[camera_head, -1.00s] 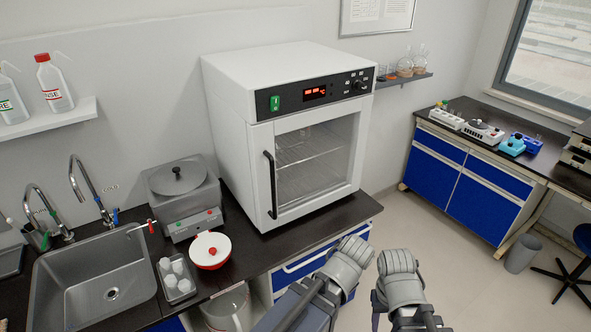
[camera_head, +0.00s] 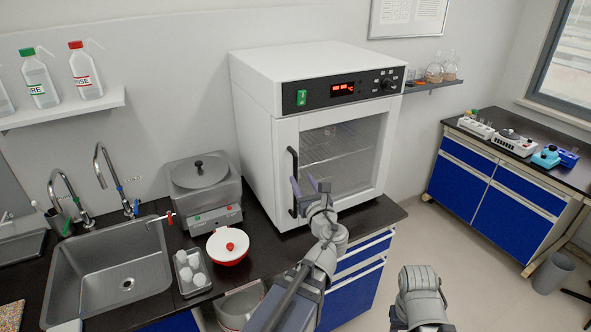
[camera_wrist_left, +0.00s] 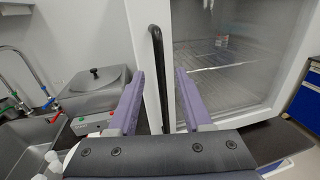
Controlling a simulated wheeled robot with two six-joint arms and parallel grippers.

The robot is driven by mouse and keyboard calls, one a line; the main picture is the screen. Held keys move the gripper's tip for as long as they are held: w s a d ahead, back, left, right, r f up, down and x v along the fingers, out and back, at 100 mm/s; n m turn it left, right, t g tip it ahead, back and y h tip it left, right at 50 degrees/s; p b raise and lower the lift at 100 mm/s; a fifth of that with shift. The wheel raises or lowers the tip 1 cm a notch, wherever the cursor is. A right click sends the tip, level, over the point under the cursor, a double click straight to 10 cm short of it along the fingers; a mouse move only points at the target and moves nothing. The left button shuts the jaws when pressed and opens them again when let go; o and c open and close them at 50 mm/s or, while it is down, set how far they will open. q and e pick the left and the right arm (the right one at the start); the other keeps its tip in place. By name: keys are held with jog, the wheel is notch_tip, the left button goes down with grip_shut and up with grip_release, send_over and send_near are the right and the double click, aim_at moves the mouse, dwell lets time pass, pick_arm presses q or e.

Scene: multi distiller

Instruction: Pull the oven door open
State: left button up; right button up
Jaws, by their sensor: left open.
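The white oven (camera_head: 315,60) stands on the dark counter with its glass door (camera_head: 340,160) shut. Its black vertical handle (camera_head: 291,165) is on the door's left edge. My left gripper (camera_head: 310,186) is open in front of the handle's lower part. In the left wrist view the handle (camera_wrist_left: 158,75) shows between the two open purple fingers, beyond their tips, and nothing is held. Whether a finger touches the handle cannot be told. My right arm (camera_head: 420,290) is at the lower right; its fingers cannot be made out.
A grey water bath (camera_head: 203,190) stands left of the oven, with a red-and-white pot (camera_head: 228,246) and a tray of small cups (camera_head: 192,273) near it. A sink (camera_head: 110,270) is further left. Open floor lies right of the counter.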

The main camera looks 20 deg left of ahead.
aim_at(296, 169)
pick_arm(q)
jog(key=x, duration=0.7)
jog(key=shift+w+a, duration=0.25)
grip_shut()
dwell(1.2)
